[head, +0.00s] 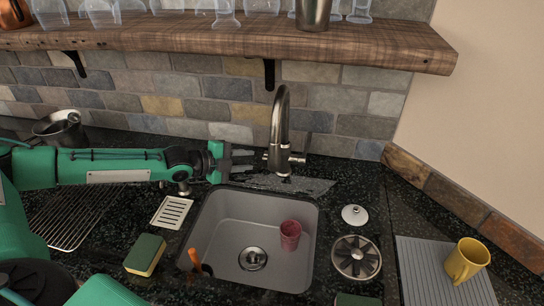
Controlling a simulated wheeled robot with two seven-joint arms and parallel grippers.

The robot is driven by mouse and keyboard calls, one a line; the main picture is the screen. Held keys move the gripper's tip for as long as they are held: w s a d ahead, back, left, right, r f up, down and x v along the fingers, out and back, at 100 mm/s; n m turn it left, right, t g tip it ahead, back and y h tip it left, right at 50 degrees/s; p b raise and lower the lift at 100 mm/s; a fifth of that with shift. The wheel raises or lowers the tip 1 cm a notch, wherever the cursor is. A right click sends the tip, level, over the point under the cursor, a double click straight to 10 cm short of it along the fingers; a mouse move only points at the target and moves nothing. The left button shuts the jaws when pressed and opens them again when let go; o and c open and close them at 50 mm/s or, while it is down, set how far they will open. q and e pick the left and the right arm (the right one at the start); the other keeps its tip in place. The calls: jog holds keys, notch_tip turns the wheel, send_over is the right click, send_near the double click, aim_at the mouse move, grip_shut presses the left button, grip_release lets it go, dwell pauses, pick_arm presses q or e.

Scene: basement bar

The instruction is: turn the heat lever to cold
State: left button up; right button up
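The metal faucet (280,120) stands behind the sink, with its tall curved spout upright. A short side handle (298,158) sticks out to the right near its base, and a small stub shows on its left side. I cannot tell from the markings which is the heat lever or which way is cold. My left gripper (249,161) reaches in from the left, level with the faucet's lower body. Its two fingers are apart with nothing between them, and the tips end just left of the faucet; contact is not clear. My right gripper is not in view.
A sponge (145,254) lies left; a round drain part (356,257) and yellow mug (467,261) are right. A wooden shelf (180,42) with glasses overhangs the counter.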

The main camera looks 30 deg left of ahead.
aim_at(264, 158)
pick_arm(q)
jog(key=shift+w+d+f, duration=0.1)
jog(key=shift+w+d, duration=0.1)
jog(key=shift+w, duration=0.2)
jog(key=shift+p+x, duration=0.3)
jog(key=shift+x, duration=2.8)
grip_shut()
jog(key=shift+s+r, duration=0.15)
jog(key=shift+r, duration=0.1)
